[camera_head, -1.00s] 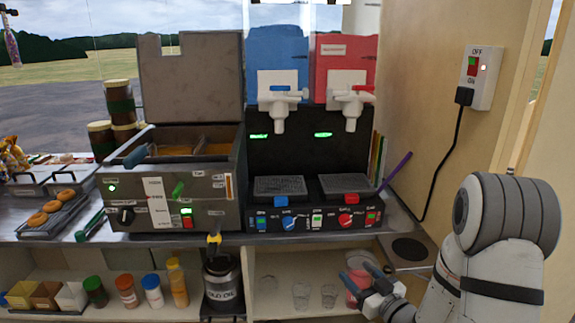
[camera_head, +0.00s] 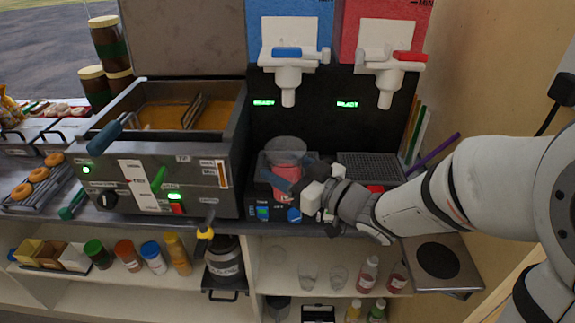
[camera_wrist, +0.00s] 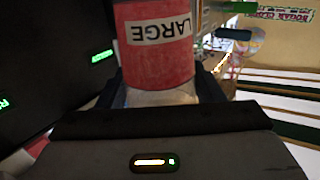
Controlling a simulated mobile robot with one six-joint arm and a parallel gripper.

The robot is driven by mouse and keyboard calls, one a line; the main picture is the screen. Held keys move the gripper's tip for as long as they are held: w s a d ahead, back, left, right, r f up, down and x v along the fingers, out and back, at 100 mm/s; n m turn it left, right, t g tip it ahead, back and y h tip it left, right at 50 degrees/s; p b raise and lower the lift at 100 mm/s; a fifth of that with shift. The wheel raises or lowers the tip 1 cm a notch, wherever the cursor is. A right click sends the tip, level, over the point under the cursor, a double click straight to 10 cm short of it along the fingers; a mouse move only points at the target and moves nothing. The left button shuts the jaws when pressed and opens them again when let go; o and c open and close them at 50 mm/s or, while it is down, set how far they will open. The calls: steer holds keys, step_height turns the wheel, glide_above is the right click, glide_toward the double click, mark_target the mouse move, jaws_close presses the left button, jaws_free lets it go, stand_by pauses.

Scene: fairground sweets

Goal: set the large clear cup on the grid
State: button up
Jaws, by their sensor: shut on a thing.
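The large clear cup (camera_head: 287,151) has a red band, which reads LARGE in the wrist view (camera_wrist: 158,50). My gripper (camera_head: 286,185) is shut around the cup's lower part, coming from the right. The cup is upright at the left grid of the drink machine, below the blue tank's white tap (camera_head: 288,88). The cup and my gripper hide most of that left grid, so I cannot tell whether the cup's base touches it. The right grid (camera_head: 372,167), below the red tank's tap (camera_head: 385,90), is bare.
The fryer (camera_head: 160,180) stands close on the left, with its blue handle (camera_head: 106,139) jutting out. A purple stick (camera_head: 434,154) pokes out at the right. The shelf below holds several bottles and clear cups (camera_head: 308,277).

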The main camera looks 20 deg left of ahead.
steer(key=shift+w+a+f, duration=0.25)
steer(key=shift+w+a, duration=0.25)
steer(key=shift+w, duration=1.6)
steer(key=shift+w+a+f, duration=0.2)
steer(key=shift+w+a, duration=0.3)
steer(key=shift+w, duration=1.65)
steer(key=shift+w+a+f, duration=0.25)
steer(key=shift+w+a, duration=0.25)
steer(key=shift+w, duration=1.6)
steer(key=shift+s+f, duration=0.1)
steer(key=shift+f, duration=0.25)
steer(key=o, duration=1.2)
steer(key=shift+d, duration=0.1)
